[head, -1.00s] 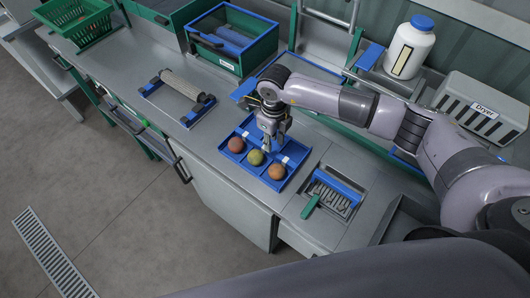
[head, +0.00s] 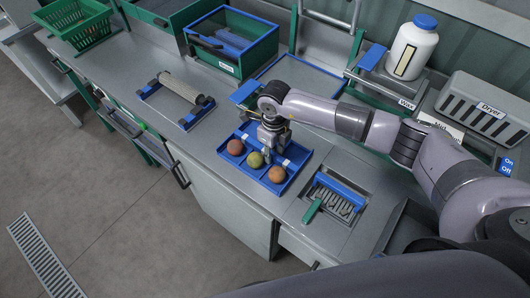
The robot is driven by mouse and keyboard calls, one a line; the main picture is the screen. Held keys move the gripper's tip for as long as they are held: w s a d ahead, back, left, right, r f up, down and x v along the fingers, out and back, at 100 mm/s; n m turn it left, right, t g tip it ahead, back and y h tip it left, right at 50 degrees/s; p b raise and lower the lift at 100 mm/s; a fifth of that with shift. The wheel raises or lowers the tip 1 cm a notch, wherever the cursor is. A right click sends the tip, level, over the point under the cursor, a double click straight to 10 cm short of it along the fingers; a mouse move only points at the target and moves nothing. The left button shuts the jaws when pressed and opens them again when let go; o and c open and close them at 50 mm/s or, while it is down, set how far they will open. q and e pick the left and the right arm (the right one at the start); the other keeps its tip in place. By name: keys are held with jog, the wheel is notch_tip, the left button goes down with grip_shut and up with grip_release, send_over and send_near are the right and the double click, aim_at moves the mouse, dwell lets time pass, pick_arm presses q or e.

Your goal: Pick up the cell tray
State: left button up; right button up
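The cell tray (head: 282,188) is a blue tray with compartments on the grey counter near the middle of the head view. A red tomato (head: 235,147), a yellow-green one (head: 255,160) and an orange one (head: 276,174) sit in its front cells. My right gripper (head: 270,157) points down over the tray's middle, behind the yellow-green tomato. Its fingers are small and partly merge with the tray, so I cannot tell whether they are open or hold the tray's middle part. My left gripper is not in view.
A blue-framed roller stand (head: 181,88) lies left of the tray. A recessed blue and green brush unit (head: 335,195) is close on the right. A green-framed box (head: 233,42), white bottle (head: 411,48) and dryer (head: 484,108) stand behind. Bare counter (head: 205,135) lies left of the tray.

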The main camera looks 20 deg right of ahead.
grip_shut()
jog(key=shift+r, duration=0.1)
dwell(0.3)
